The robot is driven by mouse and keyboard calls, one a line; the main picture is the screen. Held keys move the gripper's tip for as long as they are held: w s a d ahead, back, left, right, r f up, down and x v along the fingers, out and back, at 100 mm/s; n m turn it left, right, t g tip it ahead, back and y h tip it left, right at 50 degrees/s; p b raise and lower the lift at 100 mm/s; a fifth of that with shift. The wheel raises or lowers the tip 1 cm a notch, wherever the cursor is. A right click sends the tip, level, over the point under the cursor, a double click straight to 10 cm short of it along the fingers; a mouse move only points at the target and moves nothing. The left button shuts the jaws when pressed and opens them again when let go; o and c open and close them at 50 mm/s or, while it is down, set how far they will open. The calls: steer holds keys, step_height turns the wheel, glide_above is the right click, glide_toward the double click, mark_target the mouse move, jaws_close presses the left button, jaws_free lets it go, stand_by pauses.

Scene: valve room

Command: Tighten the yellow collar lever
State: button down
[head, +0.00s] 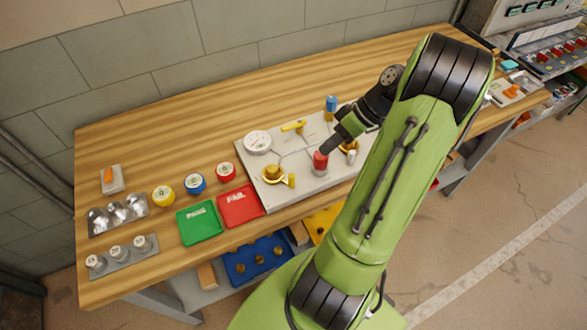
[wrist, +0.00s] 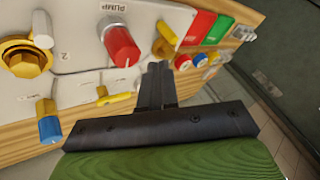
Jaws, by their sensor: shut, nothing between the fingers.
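A yellow lever (head: 291,180) stands beside a brass collar (head: 272,174) on the grey panel's near left part. In the wrist view this yellow lever (wrist: 167,32) is at the top, just beyond my fingertips. My gripper (head: 325,149) is over the panel, close to the red knob (head: 320,160), and partly hidden by my arm. In the wrist view my gripper (wrist: 158,70) is shut and empty, its fingers apart from the lever. The red knob (wrist: 121,45), marked PUMP, is left of the fingers.
A yellow bar handle (head: 293,127) and a blue-capped handle (head: 331,107) stand at the panel's back. A second brass collar (wrist: 25,60) has a white lever (wrist: 42,30). A white round gauge (head: 257,142), red tray (head: 240,204) and green tray (head: 199,222) are left.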

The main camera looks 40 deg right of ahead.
steer(key=b, duration=0.2)
glide_above(303, 181)
step_height(303, 181, down, 8)
